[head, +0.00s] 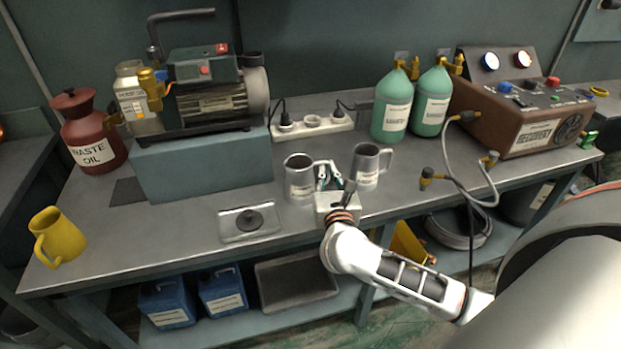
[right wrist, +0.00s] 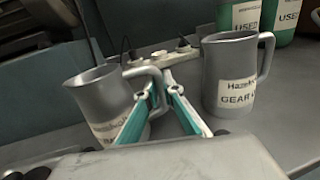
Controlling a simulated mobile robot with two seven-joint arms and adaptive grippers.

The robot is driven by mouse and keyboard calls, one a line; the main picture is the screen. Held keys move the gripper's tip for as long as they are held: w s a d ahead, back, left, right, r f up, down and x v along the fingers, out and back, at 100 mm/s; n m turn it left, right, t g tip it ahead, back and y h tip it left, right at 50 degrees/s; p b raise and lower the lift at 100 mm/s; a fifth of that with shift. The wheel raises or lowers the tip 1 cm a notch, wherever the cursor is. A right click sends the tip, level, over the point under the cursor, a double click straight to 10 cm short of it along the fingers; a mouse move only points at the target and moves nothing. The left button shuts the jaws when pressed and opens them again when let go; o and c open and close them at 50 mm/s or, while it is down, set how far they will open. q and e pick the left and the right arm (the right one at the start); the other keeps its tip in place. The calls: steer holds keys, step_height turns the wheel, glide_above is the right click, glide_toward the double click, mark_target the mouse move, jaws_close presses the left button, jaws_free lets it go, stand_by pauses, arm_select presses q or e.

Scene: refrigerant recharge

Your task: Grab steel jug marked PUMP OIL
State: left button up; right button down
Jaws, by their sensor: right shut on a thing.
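Two steel jugs stand on the bench. The left steel jug (head: 299,180) has a label too small to read in the head view; in the right wrist view this jug (right wrist: 103,97) has its label partly hidden by a finger. The right steel jug (head: 368,166) shows a label reading "GEAR" in the right wrist view (right wrist: 229,75). My right gripper (head: 329,177) is between the jugs, shut on the handle of the left jug, with the handle between its teal fingers (right wrist: 160,92). That jug looks upright on the bench. My left gripper is out of view.
A pump (head: 208,95) stands on a blue-grey block behind. A red waste oil can (head: 92,135) and a yellow jug (head: 58,237) are at the left. A small tray (head: 230,234) lies in front. Green bottles (head: 393,106) and a recovery unit (head: 519,105) stand back right.

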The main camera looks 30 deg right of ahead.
steer(key=shift+r, duration=0.2)
steer(key=shift+r+p, duration=0.3)
steer(key=shift+r, duration=0.8)
step_height(320, 180, up, 17)
steer(key=p, duration=0.3)
steer(key=shift+r, duration=0.2)
